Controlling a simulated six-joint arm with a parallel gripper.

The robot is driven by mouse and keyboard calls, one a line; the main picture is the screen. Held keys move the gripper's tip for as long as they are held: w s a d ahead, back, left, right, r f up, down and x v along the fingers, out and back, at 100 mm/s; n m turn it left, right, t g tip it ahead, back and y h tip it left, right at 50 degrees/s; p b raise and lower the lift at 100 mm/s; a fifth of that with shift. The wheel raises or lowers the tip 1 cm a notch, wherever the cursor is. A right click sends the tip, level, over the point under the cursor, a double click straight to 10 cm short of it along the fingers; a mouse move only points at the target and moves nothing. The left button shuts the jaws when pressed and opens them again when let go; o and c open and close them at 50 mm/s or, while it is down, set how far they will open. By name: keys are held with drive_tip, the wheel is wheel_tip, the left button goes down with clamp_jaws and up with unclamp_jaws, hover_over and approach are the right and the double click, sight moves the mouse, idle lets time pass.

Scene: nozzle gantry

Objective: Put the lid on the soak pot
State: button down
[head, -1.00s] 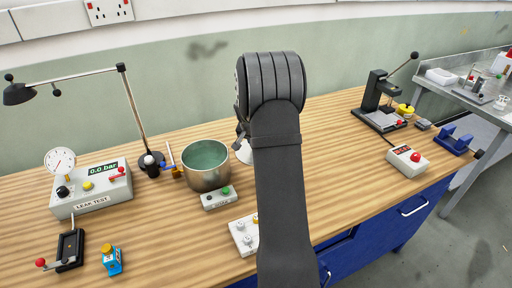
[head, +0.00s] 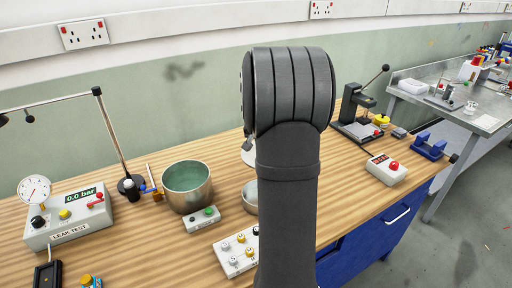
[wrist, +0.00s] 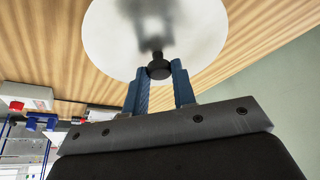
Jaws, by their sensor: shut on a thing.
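The open metal pot with green liquid (head: 180,201) stands upright on the bench, left of my arm in the head view. The lid is a pale round disc with a black knob (wrist: 159,68); its disc (wrist: 105,40) fills the upper middle of the wrist view. My gripper (wrist: 160,76) has its blue fingers shut on the knob. In the head view only a white sliver of the lid (head: 248,154) shows, to the right of the pot; my arm hides the rest and the gripper. The lid is apart from the pot.
A small metal dish (head: 249,198) sits beside the pot, partly behind my arm. A small button box (head: 201,219) is in front of the pot. A lamp (head: 112,135) and leak tester (head: 70,214) stand left. A lever press (head: 362,118) stands right.

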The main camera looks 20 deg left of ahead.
drive_tip(key=s+a+r+n+y, duration=0.1)
drive_tip(key=s+a+r+n, duration=0.2)
drive_tip(key=s+a, duration=0.7)
drive_tip(key=s+a+r+n+y, duration=0.1)
drive_tip(key=s+a+r+n, duration=0.2)
drive_tip(key=s+a, duration=0.65)
drive_tip(key=a+x, duration=0.1)
drive_tip(key=x, duration=0.5)
drive_tip(key=shift+f, duration=0.15)
drive_tip(key=shift+w+a+f, duration=0.15)
drive_tip(key=shift+f, duration=0.05)
idle(0.9)
drive_tip(key=c, duration=0.6)
unclamp_jaws()
drive_tip(key=shift+g, duration=0.3)
drive_tip(key=shift+r, duration=0.1)
drive_tip(key=shift+r, duration=3.45)
